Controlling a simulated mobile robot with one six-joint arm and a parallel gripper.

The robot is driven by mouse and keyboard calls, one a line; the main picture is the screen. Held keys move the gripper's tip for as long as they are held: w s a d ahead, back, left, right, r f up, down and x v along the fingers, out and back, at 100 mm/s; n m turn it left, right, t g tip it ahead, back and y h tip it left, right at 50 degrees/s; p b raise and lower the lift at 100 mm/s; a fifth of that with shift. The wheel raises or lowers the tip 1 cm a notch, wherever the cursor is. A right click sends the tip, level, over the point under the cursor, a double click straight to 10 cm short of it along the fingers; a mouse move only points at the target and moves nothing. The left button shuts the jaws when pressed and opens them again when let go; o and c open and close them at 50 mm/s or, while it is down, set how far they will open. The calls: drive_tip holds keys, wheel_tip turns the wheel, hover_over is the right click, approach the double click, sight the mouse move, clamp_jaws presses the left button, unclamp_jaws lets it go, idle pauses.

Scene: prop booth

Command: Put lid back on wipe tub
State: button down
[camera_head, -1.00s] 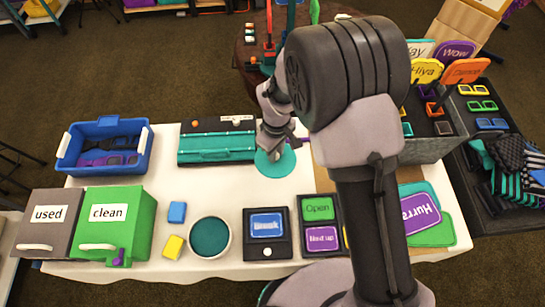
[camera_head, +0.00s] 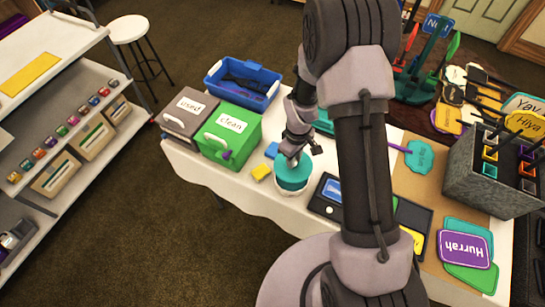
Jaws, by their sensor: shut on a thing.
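My gripper (camera_head: 294,160) is above the tub, pointing down, shut on the lid from above. The tub's white rim and side show below the teal. Whether the lid touches the rim or hovers just over it, I cannot tell.
A green "clean" box (camera_head: 229,139) and a grey "used" box (camera_head: 186,110) stand further left. A black badge board (camera_head: 325,193) is close on the right.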

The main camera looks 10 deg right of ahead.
drive_tip(key=shift+f, duration=0.35)
wheel_tip(320, 180, down, 6)
drive_tip(key=b, duration=0.4)
drive_tip(key=shift+r+b, duration=0.1)
drive_tip(key=shift+b, duration=0.25)
drive_tip(key=shift+b, duration=0.55)
idle(1.1)
drive_tip(key=c, duration=0.7)
unclamp_jaws()
